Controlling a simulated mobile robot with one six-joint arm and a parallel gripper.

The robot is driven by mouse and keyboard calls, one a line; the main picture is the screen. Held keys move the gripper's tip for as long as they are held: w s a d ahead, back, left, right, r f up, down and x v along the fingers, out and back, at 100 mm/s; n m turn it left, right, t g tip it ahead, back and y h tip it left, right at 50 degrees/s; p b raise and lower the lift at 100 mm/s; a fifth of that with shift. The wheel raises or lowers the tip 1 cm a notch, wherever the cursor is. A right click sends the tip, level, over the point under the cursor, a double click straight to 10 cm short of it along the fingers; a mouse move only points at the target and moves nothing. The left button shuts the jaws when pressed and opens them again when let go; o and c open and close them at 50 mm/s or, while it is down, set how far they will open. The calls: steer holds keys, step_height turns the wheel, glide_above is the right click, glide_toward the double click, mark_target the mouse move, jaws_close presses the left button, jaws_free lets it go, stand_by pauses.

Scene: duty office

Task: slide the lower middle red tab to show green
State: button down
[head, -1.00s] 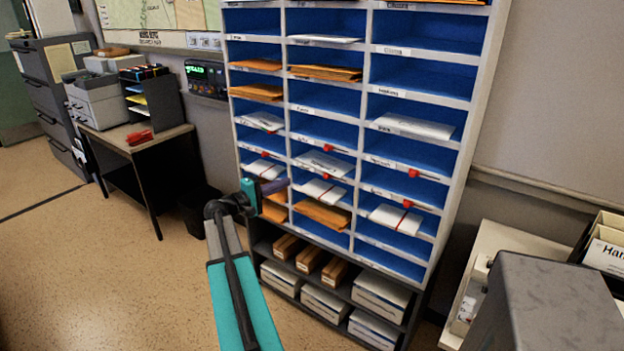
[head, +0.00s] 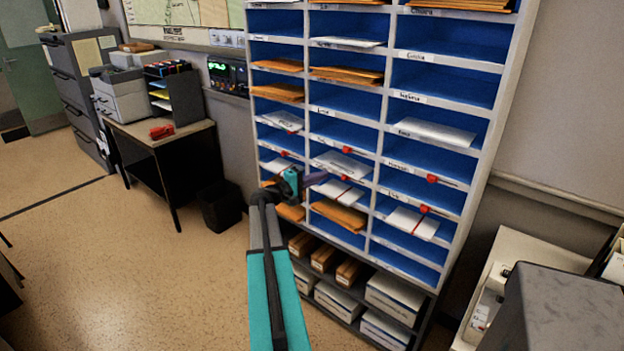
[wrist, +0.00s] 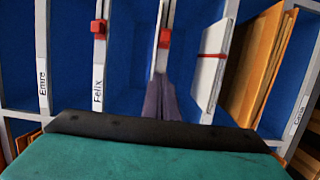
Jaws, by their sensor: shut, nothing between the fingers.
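The lower middle red tab (head: 344,178) sits on a shelf-edge strip in the middle column of the pigeonhole rack. In the wrist view, I take the red tab (wrist: 164,38) straight beyond my fingertips as the same one. My gripper (head: 322,178) is shut and empty, its purple-grey fingers at the rack front, just left of that tab in the head view. In the wrist view, the fingers (wrist: 161,88) lie over the tab's strip, with a visible gap to the tab. They hide part of the strip and its label. No green shows around the tab.
Another red tab (head: 347,150) is on the strip above; more (head: 432,179) are in the right column. White envelopes with a red band (wrist: 210,70) and orange envelopes (head: 338,215) stick out of nearby slots. A grey box (head: 550,310) stands front right. Floor at left is clear.

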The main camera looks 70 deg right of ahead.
mark_target(342, 179)
steer(key=shift+s+d, duration=0.25)
steer(key=shift+d, duration=0.2)
steer(key=shift+s+a+p, duration=0.3)
steer(key=shift+s+p, duration=0.1)
steer(key=shift+s, duration=0.55)
steer(key=shift+s+a+p, duration=0.3)
steer(key=shift+s+p, duration=0.05)
steer(key=shift+s, duration=0.55)
steer(key=shift+s, duration=0.1)
steer(key=shift+s+a+b, duration=0.2)
steer(key=shift+s+b, duration=0.4)
steer(key=shift+b, duration=0.05)
steer(key=shift+s+a+b, duration=0.15)
steer(key=shift+s+b, duration=0.45)
steer(key=shift+b, duration=0.05)
